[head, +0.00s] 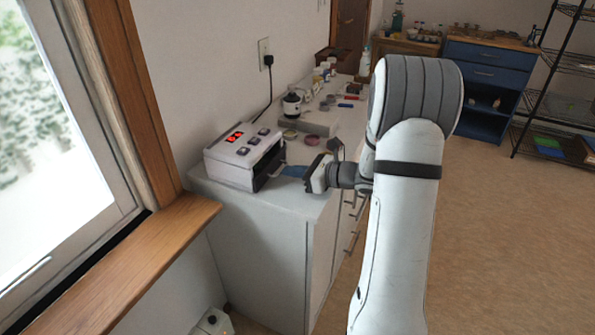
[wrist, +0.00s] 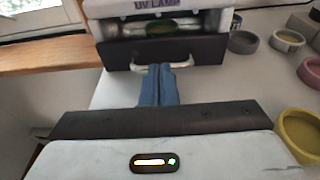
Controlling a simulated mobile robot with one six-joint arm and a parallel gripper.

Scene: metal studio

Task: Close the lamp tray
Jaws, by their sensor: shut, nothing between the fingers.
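The UV lamp (head: 238,155), a white box with a red lit display and buttons, sits on the near end of the white cabinet; it also shows at the top of the wrist view (wrist: 160,7). Its tray has a dark front panel (wrist: 198,51) with a pale handle. The panel stands out from the lamp's opening, and a greenish thing (wrist: 162,28) shows behind it. My gripper (wrist: 157,72) is shut and empty, its blue fingertips right at the handle; I cannot tell whether they touch. In the head view my gripper (head: 285,171) is just right of the lamp's front.
Round dishes, yellow (wrist: 300,133), pink (wrist: 311,72) and grey (wrist: 287,40), stand right of the gripper. A grey block (head: 314,123), a white-and-black pot (head: 292,105) and bottles stand farther back. A wooden sill (head: 150,245) is at left.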

